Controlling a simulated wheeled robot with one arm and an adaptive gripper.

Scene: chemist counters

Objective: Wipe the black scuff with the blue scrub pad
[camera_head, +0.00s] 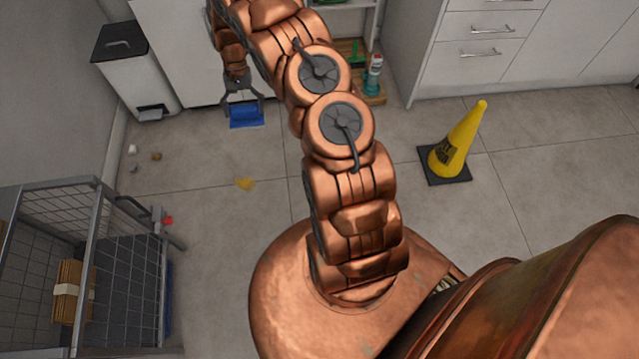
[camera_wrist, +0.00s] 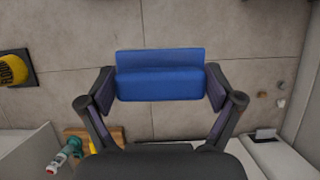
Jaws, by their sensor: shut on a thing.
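The blue scrub pad (camera_head: 246,114) is held between the two fingers of my gripper (camera_head: 243,101), near the white cabinet front at the back. In the wrist view the blue pad (camera_wrist: 160,76) fills the space between the fingers of my gripper (camera_wrist: 160,88), which press on its two ends. Whether the pad touches the floor is hard to tell. No black scuff can be made out in either view.
A yellow cone (camera_head: 458,142) on a black base stands at the right. A wire cart (camera_head: 92,262) is at the lower left, a bin (camera_head: 133,75) at the back left. Small bits (camera_head: 156,156) lie near the left wall. A green-labelled bottle (camera_head: 373,76) stands by the shelf. The middle floor is clear.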

